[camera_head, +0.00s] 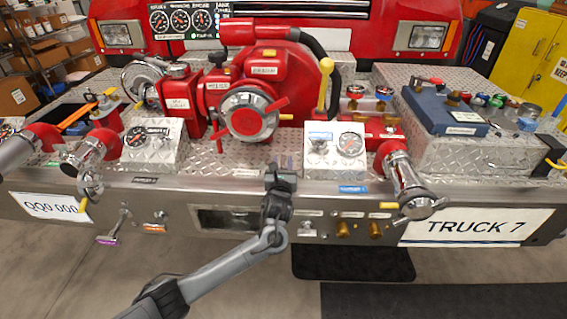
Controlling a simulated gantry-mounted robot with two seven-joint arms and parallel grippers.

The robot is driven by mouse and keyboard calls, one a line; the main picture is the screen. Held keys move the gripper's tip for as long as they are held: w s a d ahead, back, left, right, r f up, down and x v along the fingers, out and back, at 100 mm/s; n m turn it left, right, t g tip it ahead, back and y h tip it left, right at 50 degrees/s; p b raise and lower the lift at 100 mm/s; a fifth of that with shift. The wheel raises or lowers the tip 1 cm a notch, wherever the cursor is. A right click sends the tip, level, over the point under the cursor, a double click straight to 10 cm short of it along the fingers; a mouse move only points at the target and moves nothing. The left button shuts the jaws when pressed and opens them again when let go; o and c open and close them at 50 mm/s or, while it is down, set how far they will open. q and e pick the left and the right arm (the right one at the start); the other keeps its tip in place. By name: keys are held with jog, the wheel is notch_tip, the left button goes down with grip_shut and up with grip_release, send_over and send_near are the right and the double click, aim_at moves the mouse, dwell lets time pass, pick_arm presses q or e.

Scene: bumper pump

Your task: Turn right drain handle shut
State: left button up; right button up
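No handle can be read as the right drain handle; the bumper labels are too small. The right chrome outlet (407,188) has a small yellow lever (389,205) at its lower end. On the bumper's left front are a purple pull handle (108,240) standing out on a rod and an orange-marked handle (154,228). My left gripper (281,176) is in front of the bumper's middle, left of the right outlet and apart from these handles. Its fingers are dark and small, so their opening is unclear. My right gripper is not in view.
The red pump (250,85) stands on the diamond-plate deck. A gauge box (335,150) lies behind and right of my gripper. Two brass fittings (359,230) project from the bumper front. A blue case (443,110) sits on the right. Floor before the bumper is largely clear.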

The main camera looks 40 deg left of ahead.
aim_at(283, 157)
pick_arm(q)
jog(key=shift+b+x, duration=0.6)
jog(key=shift+x, duration=1.05)
grip_shut()
